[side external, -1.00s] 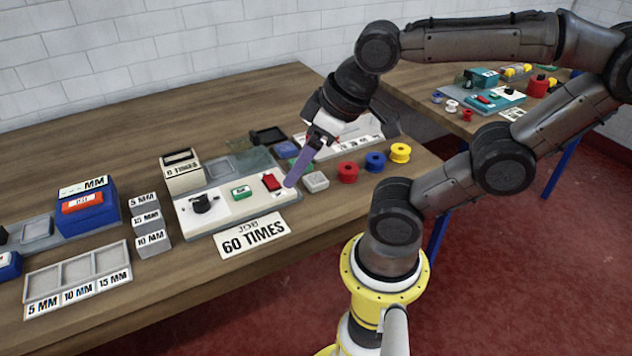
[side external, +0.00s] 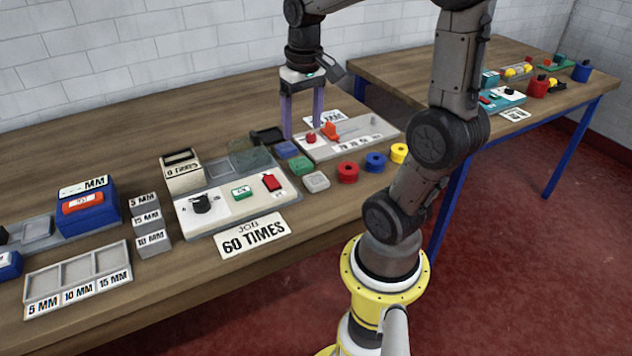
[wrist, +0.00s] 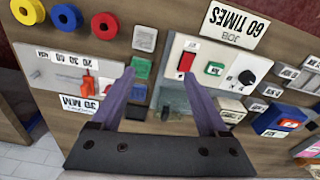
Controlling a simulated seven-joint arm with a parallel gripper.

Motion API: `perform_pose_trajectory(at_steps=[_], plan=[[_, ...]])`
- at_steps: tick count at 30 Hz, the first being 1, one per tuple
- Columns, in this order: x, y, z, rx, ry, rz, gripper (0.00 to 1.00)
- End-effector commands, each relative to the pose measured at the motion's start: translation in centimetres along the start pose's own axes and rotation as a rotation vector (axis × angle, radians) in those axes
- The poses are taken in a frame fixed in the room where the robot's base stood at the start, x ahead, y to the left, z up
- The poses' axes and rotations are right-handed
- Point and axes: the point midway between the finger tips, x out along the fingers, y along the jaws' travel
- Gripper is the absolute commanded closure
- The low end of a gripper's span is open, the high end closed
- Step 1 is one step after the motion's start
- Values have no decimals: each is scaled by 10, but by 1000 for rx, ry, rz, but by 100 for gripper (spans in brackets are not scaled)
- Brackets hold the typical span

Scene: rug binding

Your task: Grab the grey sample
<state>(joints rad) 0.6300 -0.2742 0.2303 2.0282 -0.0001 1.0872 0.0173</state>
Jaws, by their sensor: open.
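The grey sample (side external: 316,181) is a small light-grey block on the wooden table, in front of a green sample (side external: 300,165) and a blue sample (side external: 287,149). It also shows in the wrist view (wrist: 145,38), at the top and beyond the fingertips. My gripper (side external: 302,131) points down with its purple fingers apart and nothing between them. It is above the table behind the grey sample, near the blue sample and the grey slide tray. In the wrist view, the green sample (wrist: 141,68) lies between the fingertips (wrist: 157,73).
A control panel (side external: 225,209) with a black knob, green button and red switch stands left of the samples. Red (side external: 347,172), blue (side external: 375,162) and yellow (side external: 399,153) spools lie to the right. The slide tray (side external: 375,132) with red and orange parts is behind them.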

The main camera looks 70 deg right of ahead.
Motion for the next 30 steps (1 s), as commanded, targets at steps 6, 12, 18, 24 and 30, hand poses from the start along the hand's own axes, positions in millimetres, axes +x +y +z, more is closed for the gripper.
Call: perform_pose_trajectory(at_steps=[6, 12, 18, 24, 30], plan=[[20, 37, -4, 139, -72, 6, 22], [40, 40, -1, 150, -77, 6, 22], [78, 40, 2, 149, -77, 6, 22], [102, 39, 3, 148, -73, 6, 22], [115, 38, 5, 147, -73, 6, 22]])
